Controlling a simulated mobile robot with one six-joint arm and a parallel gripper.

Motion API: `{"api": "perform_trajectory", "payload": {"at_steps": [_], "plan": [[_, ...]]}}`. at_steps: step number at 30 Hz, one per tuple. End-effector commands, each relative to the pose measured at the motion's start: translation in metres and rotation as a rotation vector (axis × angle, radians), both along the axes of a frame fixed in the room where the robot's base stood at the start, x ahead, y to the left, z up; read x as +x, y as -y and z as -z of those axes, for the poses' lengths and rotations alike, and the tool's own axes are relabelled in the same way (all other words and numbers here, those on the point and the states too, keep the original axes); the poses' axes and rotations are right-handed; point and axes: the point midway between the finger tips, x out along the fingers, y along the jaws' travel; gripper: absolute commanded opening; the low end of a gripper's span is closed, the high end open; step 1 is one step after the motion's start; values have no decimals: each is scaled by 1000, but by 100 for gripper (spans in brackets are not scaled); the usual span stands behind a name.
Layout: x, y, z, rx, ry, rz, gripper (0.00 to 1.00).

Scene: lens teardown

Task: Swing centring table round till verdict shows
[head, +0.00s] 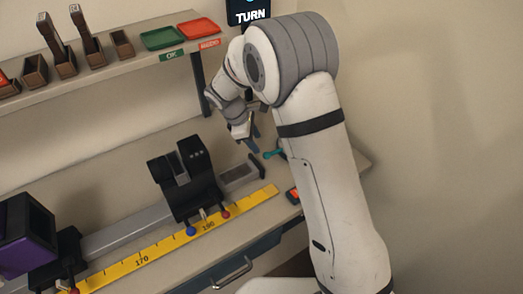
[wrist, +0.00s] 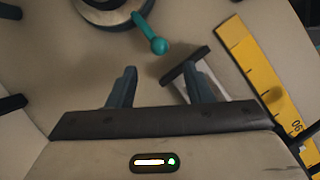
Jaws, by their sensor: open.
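The centring table (wrist: 112,10) shows at the top edge of the wrist view as a dark and pale round body, partly cut off. Its teal handle (wrist: 152,35) sticks out from it and ends in a ball; the handle also shows in the head view (head: 273,154). My gripper (wrist: 163,72) is open and empty, with the handle's ball beyond the fingertips and apart from them. In the head view my gripper (head: 252,146) is just left of the handle. My arm hides most of the table there. The screen (head: 249,14) reads "TURN", partly cut off.
A rail with a black carriage (head: 188,178) and a yellow scale (head: 150,255) runs along the bench. A shelf above bears a green tray (head: 163,38), a red tray (head: 199,27) and brown holders. A small red-and-black item (head: 293,196) lies near the bench edge.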

Motion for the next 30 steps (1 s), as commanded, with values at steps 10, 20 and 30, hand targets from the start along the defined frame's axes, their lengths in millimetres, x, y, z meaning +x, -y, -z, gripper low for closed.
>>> {"api": "perform_trajectory", "payload": {"at_steps": [10, 20, 30], "plan": [[3, 21, 49, -2, -4, 3, 46], [5, 28, 68, 1, -1, 2, 46], [5, 28, 68, 1, -1, 2, 32]]}}
